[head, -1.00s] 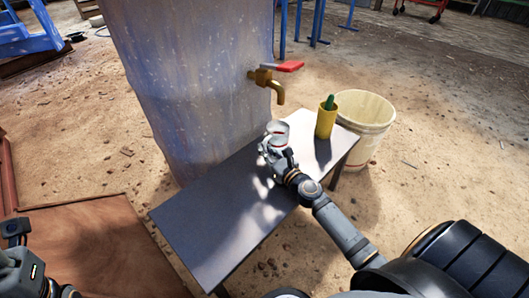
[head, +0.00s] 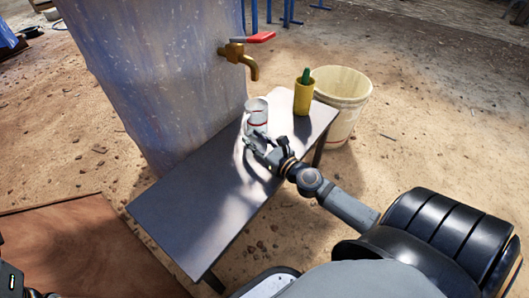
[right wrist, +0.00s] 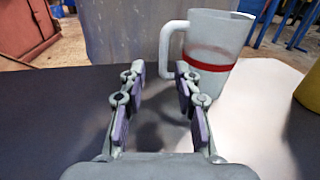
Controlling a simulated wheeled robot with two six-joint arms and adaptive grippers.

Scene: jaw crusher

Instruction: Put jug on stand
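The jug (head: 256,117) is pale and translucent with a red band. It stands upright on the dark bench (head: 180,212), below and near the brass tap (head: 240,55). In the right wrist view the jug (right wrist: 213,50) stands just beyond the fingers, its handle toward them. My right gripper (head: 256,141) is open and empty in front of the jug; its spread fingers (right wrist: 158,72) show bare bench between them. A sliver of my left arm (head: 8,280) shows at the left edge; its fingers are out of frame. I cannot tell which thing is the stand.
A yellow cup (head: 303,97) with a green item stands at the bench's far right end. A white bucket (head: 340,107) is on the ground beside it. A large bluish barrel (head: 160,80) bears the tap. A brown board (head: 80,250) lies at left.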

